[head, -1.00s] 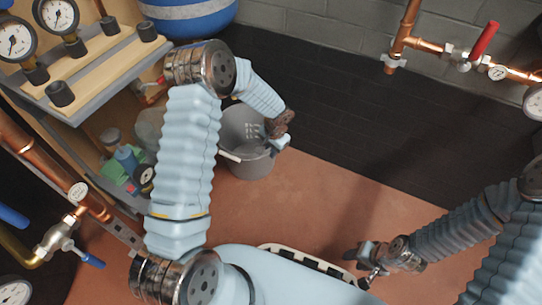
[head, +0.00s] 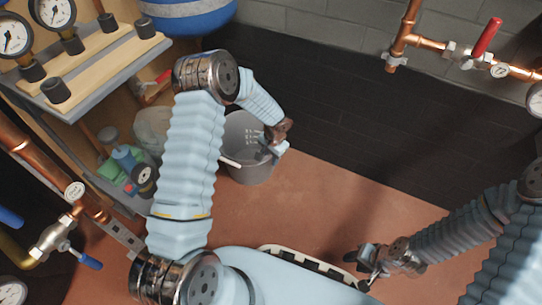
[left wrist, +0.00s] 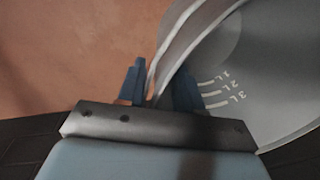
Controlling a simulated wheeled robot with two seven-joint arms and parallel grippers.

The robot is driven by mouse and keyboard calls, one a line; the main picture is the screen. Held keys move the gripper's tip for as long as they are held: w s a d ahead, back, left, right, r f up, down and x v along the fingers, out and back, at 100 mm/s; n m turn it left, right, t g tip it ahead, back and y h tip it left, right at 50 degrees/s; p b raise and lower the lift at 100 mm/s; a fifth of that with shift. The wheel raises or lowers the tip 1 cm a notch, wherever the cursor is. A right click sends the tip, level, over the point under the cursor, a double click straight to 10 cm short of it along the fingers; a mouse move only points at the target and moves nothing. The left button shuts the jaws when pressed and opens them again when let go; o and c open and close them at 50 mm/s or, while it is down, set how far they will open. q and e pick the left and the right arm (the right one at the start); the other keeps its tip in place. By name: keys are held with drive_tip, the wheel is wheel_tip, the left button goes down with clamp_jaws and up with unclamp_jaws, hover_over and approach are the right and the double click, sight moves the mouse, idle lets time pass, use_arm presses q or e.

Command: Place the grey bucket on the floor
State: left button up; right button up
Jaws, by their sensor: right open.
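The grey bucket (head: 240,165) is upright in the head view, in front of the dark wall and right of the wooden shelf unit. In the left wrist view the bucket (left wrist: 275,75) shows its inside with litre marks. My left gripper (head: 268,152) is at the bucket's right rim. Its blue fingers (left wrist: 160,88) sit on both sides of the rim and are shut on it. I cannot tell whether the bucket's base touches the reddish floor (head: 310,205). My right gripper (head: 362,270) is open and empty, low at the right, away from the bucket.
Copper pipes (head: 402,40) with a red-handled valve run along the right wall. The floor right of the bucket is clear.

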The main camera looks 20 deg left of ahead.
use_arm(q)
drive_tip(key=shift+r, duration=0.15)
drive_tip(key=shift+r+p, duration=0.3)
wheel_tip(320, 180, up, 11)
drive_tip(key=d+p, duration=0.1)
drive_tip(key=p, duration=0.1)
drive_tip(key=shift+s+d+r, duration=0.2)
drive_tip(key=shift+s, duration=0.05)
